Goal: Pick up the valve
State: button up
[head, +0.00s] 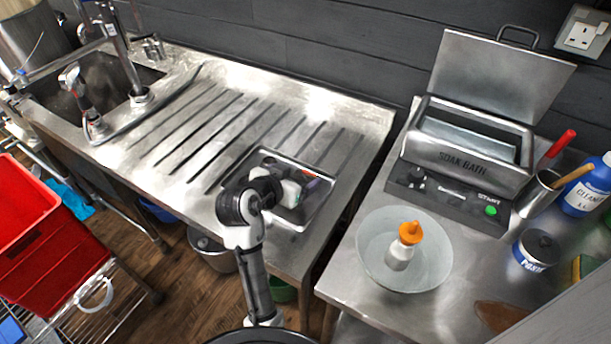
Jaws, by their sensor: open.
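My arm reaches up from the bottom of the head view to a shallow steel tray (300,226) on the draining board. My gripper (296,190) is over the tray, seen from behind and partly covered by my own wrist. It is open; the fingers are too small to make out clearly. A small dark piece with a red and purple edge (313,184) shows just beside the gripper in the tray. I cannot tell whether it is the valve, or whether the gripper touches it. No valve can be clearly picked out; part of the tray is hidden behind my arm.
The ribbed draining board (215,120) is clear around the tray. On the right bench stand a soak bath (465,155) with raised lid, a bowl (375,262) holding an orange-topped white bottle (403,246), and a blue cleaner bottle (587,190). A gap separates the two benches.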

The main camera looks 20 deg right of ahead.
aim_at(305, 173)
jog(key=p+x, duration=0.1)
jog(key=x, duration=0.3)
jog(key=shift+s+d+f, duration=0.1)
jog(key=shift+d+f, duration=0.1)
jog(key=shift+f, duration=0.05)
jog(key=shift+c, duration=0.3)
jog(key=c, duration=1.1)
jog(key=shift+r, duration=0.15)
notch_tip(305, 173, up, 20)
jog(key=b, duration=0.2)
